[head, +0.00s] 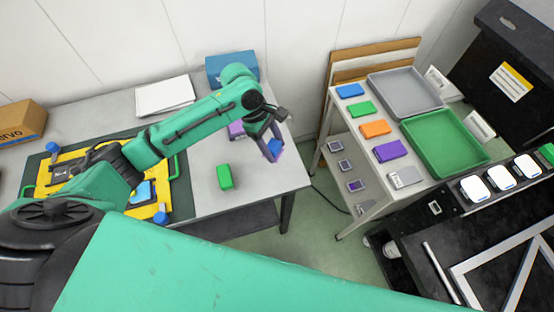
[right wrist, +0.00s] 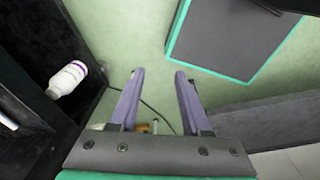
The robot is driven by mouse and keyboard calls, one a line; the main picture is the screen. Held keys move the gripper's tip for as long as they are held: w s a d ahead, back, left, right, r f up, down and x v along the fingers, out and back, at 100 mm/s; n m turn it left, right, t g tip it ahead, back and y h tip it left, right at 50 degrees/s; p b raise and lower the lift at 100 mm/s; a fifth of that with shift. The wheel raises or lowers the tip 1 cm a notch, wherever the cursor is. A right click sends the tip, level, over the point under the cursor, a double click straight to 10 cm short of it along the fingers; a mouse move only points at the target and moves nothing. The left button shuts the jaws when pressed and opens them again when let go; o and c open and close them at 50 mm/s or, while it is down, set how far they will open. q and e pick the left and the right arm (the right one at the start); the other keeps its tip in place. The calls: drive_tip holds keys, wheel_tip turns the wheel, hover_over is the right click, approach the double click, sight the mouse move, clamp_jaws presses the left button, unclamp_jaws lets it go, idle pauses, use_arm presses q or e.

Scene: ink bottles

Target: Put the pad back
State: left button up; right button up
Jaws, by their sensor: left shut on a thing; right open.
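My left gripper (head: 272,150) is over the right end of the grey table, shut on a small blue thing (head: 275,146) that shows between its fingers. The fingers hide part of it, and I cannot tell for sure whether it is a pad. A row of blue, green, orange and purple pads (head: 390,150) lies on the white side table, with a grey one (head: 405,177) at its near end. A green block (head: 225,177) stands on the grey table, left of the gripper. My right gripper (right wrist: 157,100) is open and empty above the floor.
A grey tray (head: 436,101) and a green tray (head: 483,158) lie beside the pads. A floor gap separates the two tables. A yellow board (head: 42,187) lies on a dark mat at left. A white bottle (right wrist: 66,80) is at left in the right wrist view.

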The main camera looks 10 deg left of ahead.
use_arm(q)
drive_tip(key=f, duration=0.8)
drive_tip(key=shift+w+d+f, duration=0.15)
drive_tip(key=shift+d+f, duration=0.15)
drive_tip(key=shift+f, duration=0.3)
drive_tip(key=o, duration=1.1)
drive_tip(key=shift+o, duration=0.4)
use_arm(e)
drive_tip(key=shift+w+d+r, duration=0.3)
drive_tip(key=shift+w+d, duration=0.05)
drive_tip(key=shift+d, duration=0.15)
use_arm(q)
drive_tip(key=v, duration=1.2)
drive_tip(key=shift+b, duration=0.35)
use_arm(e)
drive_tip(key=shift+d+f, duration=0.35)
drive_tip(key=shift+f, duration=0.25)
use_arm(q)
drive_tip(key=shift+w, duration=0.1)
